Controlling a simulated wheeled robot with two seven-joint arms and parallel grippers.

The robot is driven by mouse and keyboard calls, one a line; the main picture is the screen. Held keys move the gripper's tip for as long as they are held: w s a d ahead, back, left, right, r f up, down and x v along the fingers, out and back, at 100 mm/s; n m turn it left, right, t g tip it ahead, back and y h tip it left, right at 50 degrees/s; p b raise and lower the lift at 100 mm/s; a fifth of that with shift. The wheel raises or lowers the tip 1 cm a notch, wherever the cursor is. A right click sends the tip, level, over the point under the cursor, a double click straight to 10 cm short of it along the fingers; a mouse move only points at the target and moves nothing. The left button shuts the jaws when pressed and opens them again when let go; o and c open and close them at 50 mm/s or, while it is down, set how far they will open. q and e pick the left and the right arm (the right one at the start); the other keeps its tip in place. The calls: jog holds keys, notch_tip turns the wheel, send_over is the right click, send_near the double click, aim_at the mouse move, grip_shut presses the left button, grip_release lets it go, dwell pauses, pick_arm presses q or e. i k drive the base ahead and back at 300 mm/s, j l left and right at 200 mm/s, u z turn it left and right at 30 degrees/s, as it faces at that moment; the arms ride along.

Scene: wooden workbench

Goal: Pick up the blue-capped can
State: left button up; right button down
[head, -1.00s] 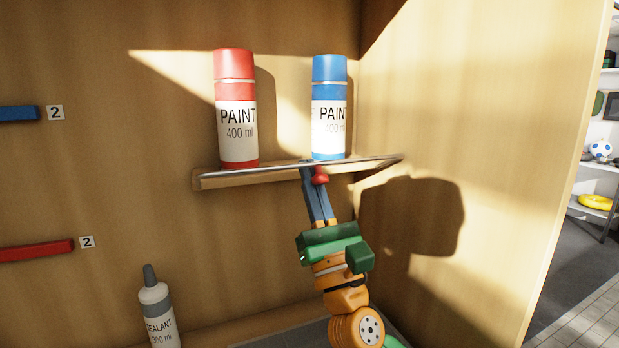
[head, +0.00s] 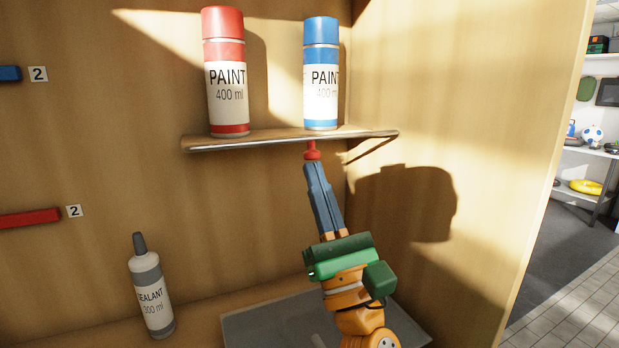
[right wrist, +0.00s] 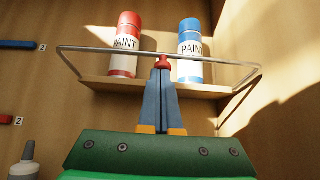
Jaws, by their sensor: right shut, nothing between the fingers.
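The blue-capped can (head: 322,75), labelled PAINT 400 ml, stands upright on a small wooden shelf (head: 260,141). It also shows in the right wrist view (right wrist: 190,50), behind the shelf's thin metal rail (right wrist: 110,51). My right gripper (head: 312,165) is shut and empty, below the shelf's front edge and lower than the can. Its blue fingers point up, with their tips close to a small red knob (head: 312,151); I cannot tell whether they touch it. The fingers are apart from the can. My left gripper is not in view.
A red-capped paint can (head: 226,75) stands left of the blue-capped one on the shelf. A sealant bottle (head: 150,290) stands lower left. A wooden side wall (head: 470,130) bounds the right. Open space lies below the shelf, left of my right arm.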

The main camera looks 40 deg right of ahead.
aim_at(321, 71)
jog(key=k+j, duration=0.15)
jog(key=k, duration=0.35)
jog(key=k+j, duration=0.2)
jog(key=k, duration=0.25)
jog(key=k+j, duration=0.15)
jog(key=k, duration=0.35)
